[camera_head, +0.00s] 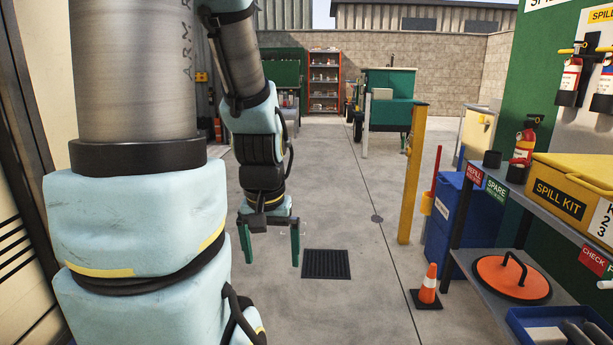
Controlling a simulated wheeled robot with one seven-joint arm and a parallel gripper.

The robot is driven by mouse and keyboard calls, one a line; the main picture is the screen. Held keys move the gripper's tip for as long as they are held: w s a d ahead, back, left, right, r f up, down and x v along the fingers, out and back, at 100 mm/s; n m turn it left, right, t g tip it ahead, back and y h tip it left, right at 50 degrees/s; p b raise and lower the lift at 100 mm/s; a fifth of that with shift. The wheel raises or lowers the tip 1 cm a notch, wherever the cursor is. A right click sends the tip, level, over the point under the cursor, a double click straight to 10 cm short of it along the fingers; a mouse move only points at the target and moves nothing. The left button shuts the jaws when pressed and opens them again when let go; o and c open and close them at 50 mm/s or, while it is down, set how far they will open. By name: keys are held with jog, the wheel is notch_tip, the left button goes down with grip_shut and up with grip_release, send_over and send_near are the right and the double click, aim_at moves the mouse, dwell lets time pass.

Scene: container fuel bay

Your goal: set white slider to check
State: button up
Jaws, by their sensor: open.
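My gripper (270,243) hangs over the concrete floor left of the middle, pointing down. Its two green fingers are apart, with nothing between them. At the right, a grey shelf unit (548,217) has signs along its front edge. The red check sign (593,261) is near the right picture edge. A small white piece (605,284) shows just below it, partly cut off; it may be the white slider, but I cannot tell. My gripper is far to the left of the shelf and touches nothing.
A red sign (474,174) and a green spare sign (497,190) are farther back on the shelf edge. A yellow spill kit box (570,195) stands on top.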

notch_tip(320, 180, up, 10)
jog(key=p, duration=0.8)
jog(key=shift+f, duration=0.15)
